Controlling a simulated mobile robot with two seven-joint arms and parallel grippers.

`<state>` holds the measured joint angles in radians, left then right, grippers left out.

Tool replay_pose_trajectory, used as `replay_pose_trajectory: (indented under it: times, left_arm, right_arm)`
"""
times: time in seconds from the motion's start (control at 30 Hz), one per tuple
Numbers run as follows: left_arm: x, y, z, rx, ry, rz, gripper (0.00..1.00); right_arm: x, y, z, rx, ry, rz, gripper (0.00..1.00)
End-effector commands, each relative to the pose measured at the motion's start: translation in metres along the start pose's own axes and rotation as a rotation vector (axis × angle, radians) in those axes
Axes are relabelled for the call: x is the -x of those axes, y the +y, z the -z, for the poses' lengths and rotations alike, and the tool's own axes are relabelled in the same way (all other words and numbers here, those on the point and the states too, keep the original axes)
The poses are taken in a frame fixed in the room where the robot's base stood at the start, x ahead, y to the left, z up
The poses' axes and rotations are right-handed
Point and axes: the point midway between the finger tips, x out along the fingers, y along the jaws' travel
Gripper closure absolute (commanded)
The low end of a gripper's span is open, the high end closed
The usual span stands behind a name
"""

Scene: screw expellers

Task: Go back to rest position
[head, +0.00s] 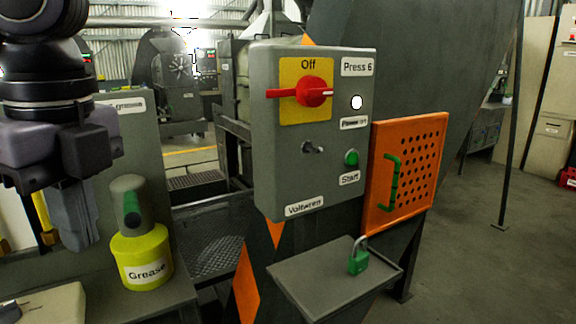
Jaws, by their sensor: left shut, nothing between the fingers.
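My left gripper (80,222) hangs down at the left of the head view, with its fingers together and nothing between them. It is left of the grey control box (270,150) and apart from it. The box carries a red rotary switch (312,92) on a yellow plate marked Off, a white round lamp (357,102), a small toggle switch (312,148) and a green Start button (351,158). My right gripper is not in view.
A yellow Grease container (142,258) stands on a bench close to my left gripper. A green padlock (358,258) is on a small grey shelf (310,280) below the box. An orange perforated panel (425,160) with a green handle is to the right.

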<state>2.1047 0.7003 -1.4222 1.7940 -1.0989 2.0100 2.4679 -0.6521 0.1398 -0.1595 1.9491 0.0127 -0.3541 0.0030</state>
Motion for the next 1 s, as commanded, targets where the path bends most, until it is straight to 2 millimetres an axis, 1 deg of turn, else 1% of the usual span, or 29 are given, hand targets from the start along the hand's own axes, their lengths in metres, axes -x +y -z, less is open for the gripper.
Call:
replay_pose_trajectory:
  times: [0.03,0.1,0.27,0.37,0.4,0.5,0.6,0.7,0.8,0.9,1.0]
  left_arm:
    - [-0.001,0.0,0.001,-0.005,0.005,-0.003,1.0]
    - [-0.018,-0.005,0.022,-0.11,0.098,-0.032,1.0]
    - [-0.042,-0.01,0.068,-0.314,0.314,-0.062,1.0]
    - [-0.055,-0.009,0.099,-0.44,0.481,-0.07,1.0]
    - [-0.059,-0.008,0.112,-0.489,0.557,-0.069,1.0]
    - [-0.064,-0.006,0.144,-0.596,0.758,-0.054,1.0]
    - [-0.064,-0.003,0.172,-0.674,0.964,-0.021,1.0]
    - [-0.06,-0.001,0.195,-0.72,1.172,0.035,1.0]
    - [-0.052,-0.002,0.212,-0.73,1.376,0.11,1.0]
    - [-0.043,-0.008,0.222,-0.702,1.57,0.204,1.0]
    - [-0.036,-0.017,0.226,-0.632,1.745,0.316,1.0]
  right_arm:
    - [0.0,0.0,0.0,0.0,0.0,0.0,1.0]
    - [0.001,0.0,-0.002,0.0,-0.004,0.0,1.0]
    - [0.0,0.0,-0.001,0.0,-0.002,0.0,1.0]
    - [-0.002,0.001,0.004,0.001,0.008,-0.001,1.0]
    - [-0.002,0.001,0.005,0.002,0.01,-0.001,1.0]
    - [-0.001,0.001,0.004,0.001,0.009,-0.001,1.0]
    - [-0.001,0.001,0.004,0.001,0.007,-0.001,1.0]
    - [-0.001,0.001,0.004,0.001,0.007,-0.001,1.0]
    - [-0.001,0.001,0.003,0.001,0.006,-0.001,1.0]
    - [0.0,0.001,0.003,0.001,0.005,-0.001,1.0]
    - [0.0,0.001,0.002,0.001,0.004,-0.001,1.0]
